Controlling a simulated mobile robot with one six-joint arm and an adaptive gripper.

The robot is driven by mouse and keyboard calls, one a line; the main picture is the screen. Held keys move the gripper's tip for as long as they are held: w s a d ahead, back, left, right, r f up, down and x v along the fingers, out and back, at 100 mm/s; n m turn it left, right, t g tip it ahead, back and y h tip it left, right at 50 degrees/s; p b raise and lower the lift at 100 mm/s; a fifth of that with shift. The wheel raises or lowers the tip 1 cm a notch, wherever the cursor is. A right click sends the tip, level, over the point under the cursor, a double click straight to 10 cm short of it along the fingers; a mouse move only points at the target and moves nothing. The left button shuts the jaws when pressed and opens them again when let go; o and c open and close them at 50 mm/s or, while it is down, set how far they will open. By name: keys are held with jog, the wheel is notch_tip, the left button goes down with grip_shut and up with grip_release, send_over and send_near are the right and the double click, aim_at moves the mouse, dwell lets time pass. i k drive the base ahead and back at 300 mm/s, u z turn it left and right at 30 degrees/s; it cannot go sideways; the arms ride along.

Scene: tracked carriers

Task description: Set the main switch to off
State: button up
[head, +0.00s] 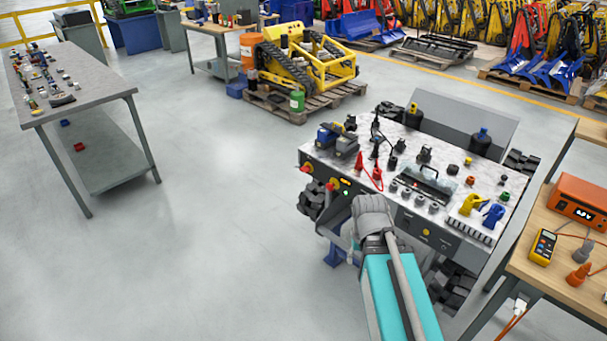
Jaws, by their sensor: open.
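A tracked carrier with a speckled worktop (330,154) stands right of the middle. At the left end of its grey front panel are two red knobs on yellow, an outer one (306,169) and an inner one (332,185). Small lit indicators (345,185) sit beside the inner knob. A yellow round control (426,232) is farther right on the panel. I cannot tell which is the main switch or read its position. My teal and grey arm reaches up from the bottom and covers part of the panel. My gripper does not show clearly; my arm seems to hide it.
The worktop carries many small parts, red probes (377,178) and a clear-lidded box (424,184). A wooden bench (560,255) with an orange meter (579,204) stands close on the right. A grey table (85,90) is at left. The floor between is free.

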aim_at(305, 169)
jog(key=u, duration=0.15)
jog(key=i, duration=1.25)
jog(key=z, duration=0.4)
